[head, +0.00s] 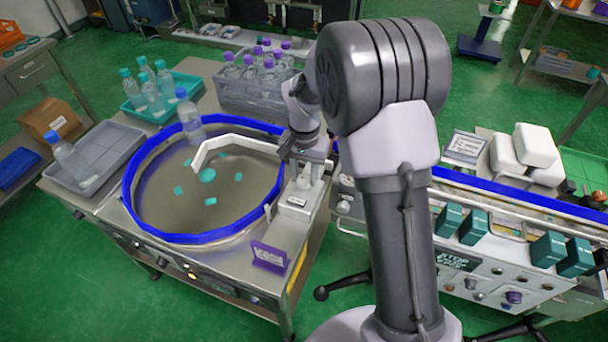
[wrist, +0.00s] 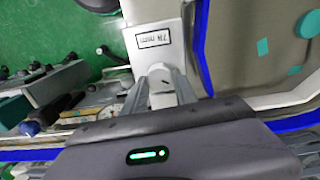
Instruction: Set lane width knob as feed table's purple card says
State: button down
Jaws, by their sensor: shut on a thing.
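The feed table (head: 205,262) carries a round turntable with a blue rim (head: 150,235). The purple card (head: 269,256) stands at its front right corner; its writing is too small to read. A pale housing (head: 296,203) with a small label sits at the turntable's right side. My gripper (wrist: 160,80) is shut on a pale round knob (wrist: 159,74) on this housing, with one finger on each side of it. A small dark mark shows on the knob. The label (wrist: 155,39) appears upside down in the wrist view. In the head view my gripper (head: 306,168) partly hides the knob.
A white angled guide (head: 235,143) crosses the turntable, where teal pieces lie. A bottle (head: 191,122) stands at its back. A crate of purple-capped bottles (head: 250,95) is behind. A conveyor with teal boxes (head: 548,248) is at the right.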

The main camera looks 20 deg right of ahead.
aim_at(305, 179)
jog(key=m+b, duration=0.1)
jog(key=m, duration=0.5)
jog(key=shift+s+m, duration=0.1)
jog(key=shift+m, duration=0.2)
jog(key=m+b, duration=0.1)
jog(key=m, duration=0.4)
jog(key=shift+b, duration=0.4)
jog(key=shift+m, duration=0.3)
jog(key=c, duration=1)
grip_release()
jog(key=shift+o, duration=0.2)
notch_tip(305, 179, up, 18)
jog(key=p, duration=0.6)
jog(key=shift+f, duration=0.25)
